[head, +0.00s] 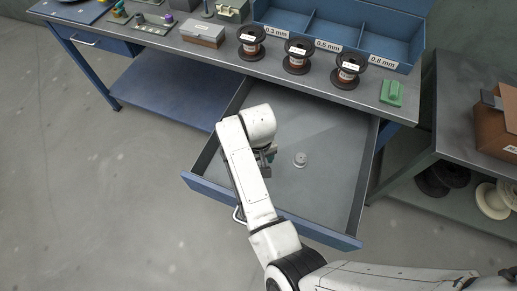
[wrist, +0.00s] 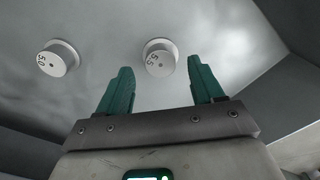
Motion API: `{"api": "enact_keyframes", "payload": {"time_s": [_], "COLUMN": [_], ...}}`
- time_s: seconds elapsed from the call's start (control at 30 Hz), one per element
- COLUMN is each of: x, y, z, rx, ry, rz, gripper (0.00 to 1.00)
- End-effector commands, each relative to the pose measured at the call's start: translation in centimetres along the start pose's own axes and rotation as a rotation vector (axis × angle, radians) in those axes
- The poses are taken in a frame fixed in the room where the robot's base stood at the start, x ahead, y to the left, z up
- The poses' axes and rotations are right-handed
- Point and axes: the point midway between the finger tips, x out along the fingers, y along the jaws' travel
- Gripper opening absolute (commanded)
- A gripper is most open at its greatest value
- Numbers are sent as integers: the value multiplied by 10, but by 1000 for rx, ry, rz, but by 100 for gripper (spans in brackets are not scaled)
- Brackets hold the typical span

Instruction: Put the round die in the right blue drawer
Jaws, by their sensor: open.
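A pale round die (head: 300,159) lies on that floor, right of my gripper (head: 268,156). My gripper's green fingers (wrist: 160,66) are open and empty, above the drawer floor. The "55" piece appears between the fingertips, with no visible contact.
Copper spools (head: 298,57) stand on the bench (head: 215,62) before a blue three-part bin (head: 395,48). A green block (head: 391,92) lies at the bench's right end. A grey box (head: 203,33) stands left. A side shelf with a cardboard box (head: 495,125) is at right.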

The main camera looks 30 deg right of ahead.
Motion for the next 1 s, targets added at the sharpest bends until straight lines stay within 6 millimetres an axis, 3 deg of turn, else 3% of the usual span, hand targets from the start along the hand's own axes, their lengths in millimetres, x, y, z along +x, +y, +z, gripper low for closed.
{"api": "enact_keyframes", "payload": {"time_s": [0.2, 0.43, 1.0], "x": [-46, -78, -87], "y": [0, 0, 0], "z": [-1, 0, 0], "rx": [1, 2, 0], "ry": [4, 1, -1], "rz": [0, 0, 0], "gripper": [67, 67, 67]}}
